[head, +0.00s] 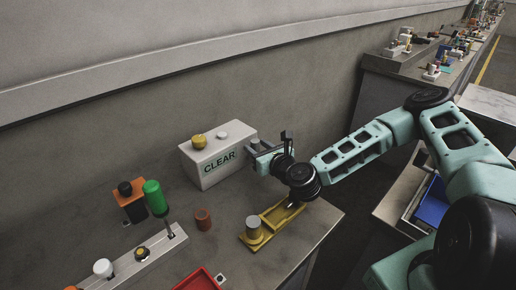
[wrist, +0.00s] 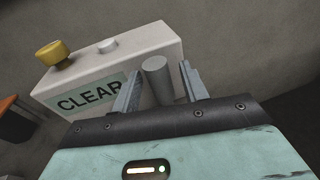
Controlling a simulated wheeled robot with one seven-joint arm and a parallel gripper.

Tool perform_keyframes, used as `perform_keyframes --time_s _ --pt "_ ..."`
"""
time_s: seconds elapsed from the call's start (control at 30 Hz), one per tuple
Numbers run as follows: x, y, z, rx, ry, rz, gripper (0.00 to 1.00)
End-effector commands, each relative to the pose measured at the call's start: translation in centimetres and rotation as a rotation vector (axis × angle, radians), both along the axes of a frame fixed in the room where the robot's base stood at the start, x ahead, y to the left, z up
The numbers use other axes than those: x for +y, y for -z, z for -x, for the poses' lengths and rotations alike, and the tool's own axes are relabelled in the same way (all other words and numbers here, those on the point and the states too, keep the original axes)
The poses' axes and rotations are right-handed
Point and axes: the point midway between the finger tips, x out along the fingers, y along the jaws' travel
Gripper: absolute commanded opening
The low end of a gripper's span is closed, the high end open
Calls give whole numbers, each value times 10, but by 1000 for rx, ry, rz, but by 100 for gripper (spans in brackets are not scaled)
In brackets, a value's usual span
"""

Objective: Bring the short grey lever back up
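The short grey lever (wrist: 157,80) shows in the wrist view as a plain grey rod with a round end. It stands between the two fingers of my gripper (wrist: 161,68), beside the right end of the white CLEAR box (wrist: 115,62). Gaps show between the rod and the fingers, so my gripper looks open around it; its depth between the fingers is hard to tell. In the head view my gripper (head: 256,147) is at the right end of the CLEAR box (head: 210,172), and I cannot make out the lever there.
The box carries a yellow knob (head: 199,142) and a white button (head: 223,136). A yellow fixture (head: 275,216) with a grey cylinder (head: 254,229) lies below my gripper. A green-handled lever (head: 155,197), orange box (head: 132,208), brown cylinder (head: 203,219) and red tray (head: 198,281) are nearby.

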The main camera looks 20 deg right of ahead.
Motion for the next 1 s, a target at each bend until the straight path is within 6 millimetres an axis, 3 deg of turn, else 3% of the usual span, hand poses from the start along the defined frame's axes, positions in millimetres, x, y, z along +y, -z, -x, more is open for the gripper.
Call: perform_keyframes --time_s 0.27,0.43,0.8,1.0 --pt "0 0 0 0 -1 2 47" --pt "-3 0 11 0 0 0 47" --pt "-18 -10 89 1 -1 -2 47" --pt "-22 -22 105 3 2 1 47"
